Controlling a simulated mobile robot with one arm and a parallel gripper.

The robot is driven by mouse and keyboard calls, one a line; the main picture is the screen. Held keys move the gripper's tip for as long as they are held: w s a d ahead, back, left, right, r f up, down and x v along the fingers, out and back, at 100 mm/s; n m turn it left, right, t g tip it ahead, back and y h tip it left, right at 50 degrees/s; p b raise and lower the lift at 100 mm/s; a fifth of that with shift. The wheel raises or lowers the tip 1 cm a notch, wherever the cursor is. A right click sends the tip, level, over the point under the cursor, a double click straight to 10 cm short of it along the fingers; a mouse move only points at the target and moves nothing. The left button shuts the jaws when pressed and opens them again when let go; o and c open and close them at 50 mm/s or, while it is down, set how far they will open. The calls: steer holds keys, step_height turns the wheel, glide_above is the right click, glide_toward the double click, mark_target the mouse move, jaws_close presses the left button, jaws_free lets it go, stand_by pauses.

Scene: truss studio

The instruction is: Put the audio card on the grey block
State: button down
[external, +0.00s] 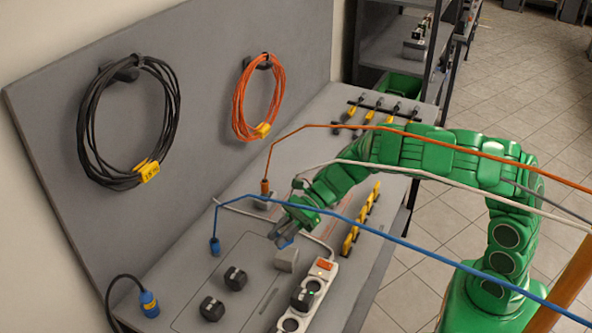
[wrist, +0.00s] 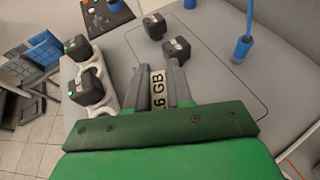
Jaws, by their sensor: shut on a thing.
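My gripper (external: 278,236) is low over the bench at the end of the green arm. In the wrist view my gripper (wrist: 160,72) is shut on a thin card (wrist: 158,90) whose white label reads "6 GB", its first character partly hidden. A small blue piece at the fingers in the external view seems to be part of this card. The grey block (external: 286,260) stands on the bench just in front of and below the fingers, close to the power strip. I cannot make out the block in the wrist view. Whether card and block touch is unclear.
A blue connector (external: 215,247) and an orange connector (external: 265,187) stand with cables. Blue and orange cables cross above.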

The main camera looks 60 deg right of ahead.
steer(key=shift+f, duration=1.45)
steer(key=shift+f, duration=0.1)
steer(key=c, duration=1)
jaws_free()
steer(key=shift+d, duration=0.1)
steer(key=shift+v, duration=5.95)
